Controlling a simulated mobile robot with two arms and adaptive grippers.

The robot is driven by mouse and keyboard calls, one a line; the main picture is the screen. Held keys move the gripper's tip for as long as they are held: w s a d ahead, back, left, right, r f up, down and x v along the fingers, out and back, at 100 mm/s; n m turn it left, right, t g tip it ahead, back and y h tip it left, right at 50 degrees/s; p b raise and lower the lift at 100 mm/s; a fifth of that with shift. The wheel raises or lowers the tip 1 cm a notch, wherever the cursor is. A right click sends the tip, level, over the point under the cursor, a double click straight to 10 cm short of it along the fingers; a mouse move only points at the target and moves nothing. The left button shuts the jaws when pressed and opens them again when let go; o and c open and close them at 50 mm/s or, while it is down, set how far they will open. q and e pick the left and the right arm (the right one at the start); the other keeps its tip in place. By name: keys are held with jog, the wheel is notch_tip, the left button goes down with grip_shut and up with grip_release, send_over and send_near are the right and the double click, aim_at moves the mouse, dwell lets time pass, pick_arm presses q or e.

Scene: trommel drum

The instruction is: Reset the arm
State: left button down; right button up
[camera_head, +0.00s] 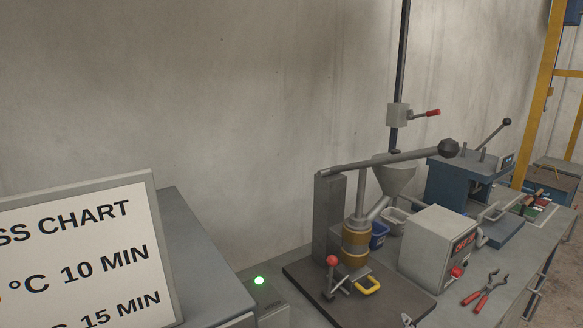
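Neither of my grippers nor my arms show in the head view. The lever runs from the column (328,215) at the left, slightly upward to the right. Below it a brass-coloured cylinder (355,242) stands over the dark base plate (395,302). A red-knobbed handle (332,262) and a yellow loop handle (369,283) sit low at the front. I cannot tell which arm the task names.
A chart board (75,255) fills the lower left. A green light (259,281) glows on a grey box. A grey box with a red knob (437,243) and red-handled pliers (485,290) are to the right. A blue machine (460,185) and hopper (394,176) stand behind.

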jog(key=s+a+f+m+g+y, duration=0.15)
jog(key=s+f+g, duration=0.3)
jog(key=s, duration=0.55)
jog(key=s+a+f+m+g+y, duration=0.1)
jog(key=s+f+m+g, duration=0.3)
jog(key=s, duration=0.6)
jog(key=s+a+f+m+g+y, duration=0.1)
jog(key=s+f+g, duration=0.2)
jog(key=s+f, duration=0.5)
jog(key=s+f+g+b, duration=0.1)
jog(key=s+f, duration=0.1)
jog(key=f, duration=1)
jog(key=s+f, duration=0.2)
jog(key=f, duration=1)
jog(key=s+d+f+g+b, duration=0.1)
jog(key=s+d+f, duration=0.2)
jog(key=s+f, duration=1.4)
jog(key=shift+s+f, duration=0.15)
jog(key=shift+f, duration=0.05)
jog(key=shift+n+g, duration=0.25)
